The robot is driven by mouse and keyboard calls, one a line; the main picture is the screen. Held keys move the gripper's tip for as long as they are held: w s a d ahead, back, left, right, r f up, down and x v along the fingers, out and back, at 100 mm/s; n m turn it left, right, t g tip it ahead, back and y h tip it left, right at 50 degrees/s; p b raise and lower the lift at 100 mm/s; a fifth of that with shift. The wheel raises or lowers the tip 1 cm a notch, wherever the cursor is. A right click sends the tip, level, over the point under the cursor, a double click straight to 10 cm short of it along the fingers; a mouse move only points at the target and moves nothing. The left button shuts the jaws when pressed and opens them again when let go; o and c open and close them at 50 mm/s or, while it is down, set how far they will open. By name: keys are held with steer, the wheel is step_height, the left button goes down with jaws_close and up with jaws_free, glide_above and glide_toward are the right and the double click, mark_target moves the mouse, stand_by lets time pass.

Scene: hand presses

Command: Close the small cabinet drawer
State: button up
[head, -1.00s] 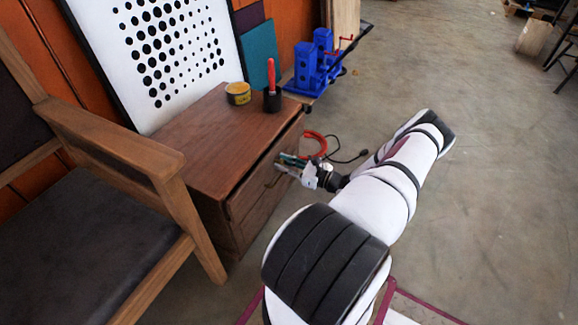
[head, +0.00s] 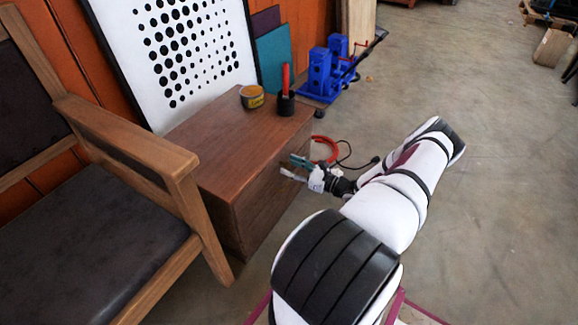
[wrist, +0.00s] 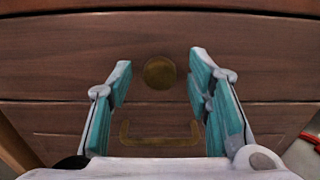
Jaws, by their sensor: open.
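The small wooden cabinet (head: 225,140) stands beside the armchair. Its upper drawer (wrist: 60,60) has a round brass knob (wrist: 159,73) in the wrist view. That drawer's front looks flush with the cabinet in the head view, with no clear gap. A lower drawer (wrist: 75,150) has a brass bar handle (wrist: 160,140). My gripper (wrist: 160,75) is open and empty at the upper drawer, its teal-padded fingers on either side of the knob. It also shows at the cabinet's front in the head view (head: 292,166). I cannot tell whether the fingertips touch the wood.
A yellow tin (head: 251,96) and a black cup with a red handle (head: 286,103) stand on the cabinet. The armchair (head: 110,240) is close on the left; open floor (head: 490,190) lies right.

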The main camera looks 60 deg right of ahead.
steer(key=s, duration=1)
steer(key=shift+s+d, duration=0.25)
steer(key=shift+d, duration=0.15)
